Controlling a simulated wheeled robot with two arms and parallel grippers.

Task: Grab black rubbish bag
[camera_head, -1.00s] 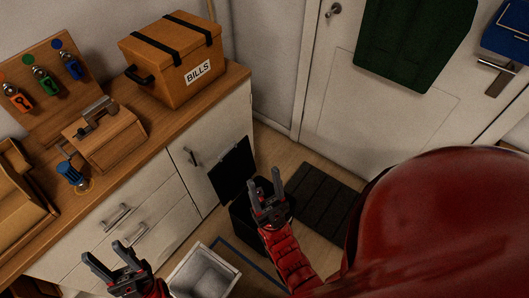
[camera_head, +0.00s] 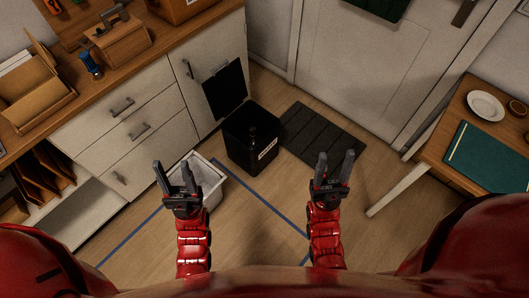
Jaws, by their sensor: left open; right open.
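A black bin (camera_head: 239,151) with a white label stands on the floor by the cabinet corner. A black lid-like panel (camera_head: 224,90) stands up behind it against the cabinet door. A dark shape (camera_head: 252,133) shows inside the bin; I cannot tell whether it is the black rubbish bag. My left gripper (camera_head: 174,170) is open and empty, in front of a pale open bin (camera_head: 212,190) in the picture. My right gripper (camera_head: 335,162) is open and empty, to the right of and below the black bin in the picture. Both grippers are apart from the black bin.
A dark slatted mat (camera_head: 322,134) lies by the white door (camera_head: 360,70). White drawers and a wooden counter (camera_head: 170,45) fill the left. A wooden table (camera_head: 450,120) with a plate (camera_head: 486,106) and green folder (camera_head: 490,157) stands right. Blue lines mark the open floor.

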